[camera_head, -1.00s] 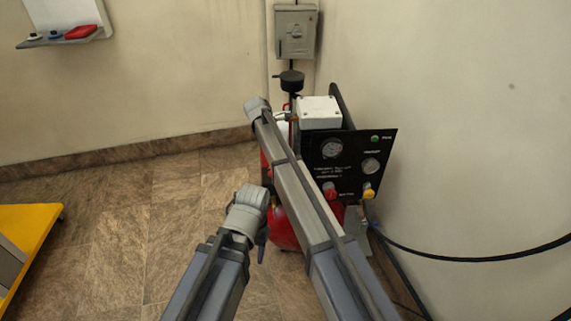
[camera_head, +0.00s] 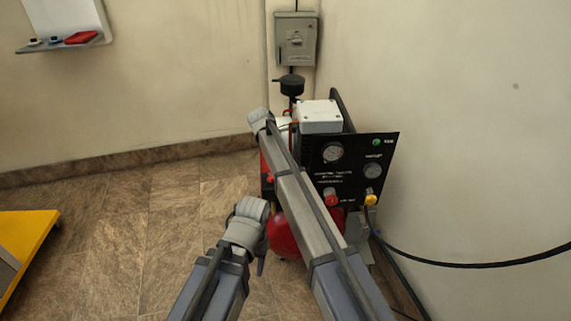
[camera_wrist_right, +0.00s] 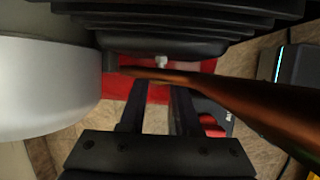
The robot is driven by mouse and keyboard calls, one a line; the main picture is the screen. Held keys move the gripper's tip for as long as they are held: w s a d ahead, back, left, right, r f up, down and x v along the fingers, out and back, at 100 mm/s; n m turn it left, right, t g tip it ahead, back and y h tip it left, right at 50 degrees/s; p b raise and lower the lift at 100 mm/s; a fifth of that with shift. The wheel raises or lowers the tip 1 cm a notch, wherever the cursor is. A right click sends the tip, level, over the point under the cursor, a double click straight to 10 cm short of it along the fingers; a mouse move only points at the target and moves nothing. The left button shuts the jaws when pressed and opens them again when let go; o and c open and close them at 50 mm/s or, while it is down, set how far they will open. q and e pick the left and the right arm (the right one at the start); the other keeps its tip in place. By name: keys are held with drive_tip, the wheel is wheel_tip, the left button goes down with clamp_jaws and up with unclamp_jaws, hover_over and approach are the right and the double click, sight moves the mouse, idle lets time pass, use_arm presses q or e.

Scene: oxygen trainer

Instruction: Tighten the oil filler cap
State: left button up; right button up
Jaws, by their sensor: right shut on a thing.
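The compressor trainer stands by the wall, with a black gauge panel (camera_head: 352,170) and a red tank (camera_head: 284,235). My right arm reaches over it in the head view and hides its own gripper there. In the right wrist view my right gripper (camera_wrist_right: 160,88) is closed in under a black ribbed body (camera_wrist_right: 180,20), its fingers apart around something. A copper pipe (camera_wrist_right: 230,92) crosses in front of the fingertips, so the oil filler cap cannot be made out. My left gripper (camera_head: 261,262) hangs left of the red tank, its jaws too small to judge.
A silver-white rounded housing (camera_wrist_right: 45,90) is close on the left in the wrist view. A white box (camera_head: 320,115) tops the trainer, and a black hose (camera_head: 470,262) runs right. A yellow platform (camera_head: 25,235) stands at left. The floor between is clear.

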clamp_jaws()
drive_tip(key=t+b, duration=0.1)
drive_tip(key=t, duration=0.1)
drive_tip(key=s+t+b, duration=0.1)
drive_tip(key=shift+s+f+m+t+b, duration=0.2)
drive_tip(key=shift+f+m+t+b, duration=0.1)
drive_tip(key=shift+f+m+t, duration=0.1)
drive_tip(key=shift+t+b, duration=0.3)
drive_tip(key=shift+t, duration=0.1)
drive_tip(key=shift+w+r+t, duration=0.2)
drive_tip(key=shift+r+t, duration=0.05)
drive_tip(key=shift+t, duration=0.15)
